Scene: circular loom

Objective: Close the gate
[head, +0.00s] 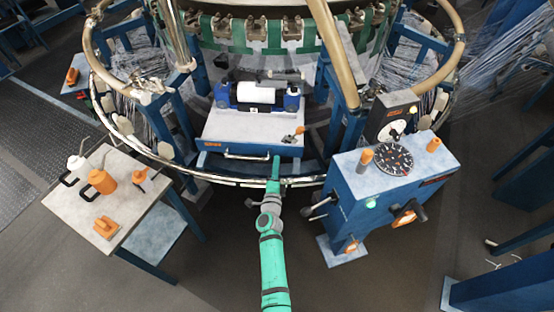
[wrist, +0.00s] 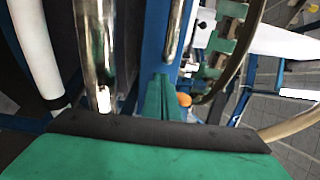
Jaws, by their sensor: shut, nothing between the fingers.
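No part is plainly marked as the gate, and I cannot tell its state. In the head view, a grey-topped blue unit (head: 235,128) stands in the front opening of the round loom, with a metal bar handle (head: 247,156) on its front. My gripper (head: 276,160) is at the right end of that handle, over the curved front rail (head: 222,176). Whether it touches either is unclear. In the wrist view, my gripper's green fingers (wrist: 165,98) are together and empty, beside a shiny metal bar (wrist: 93,55) and an orange knob (wrist: 184,99).
A side table (head: 128,222) with orange and white bottles stands at left. A blue control cabinet (head: 365,195) with a dial and levers stands close at right. Bent tan pipes (head: 333,55) rise beside the opening. Dark floor is clear in front.

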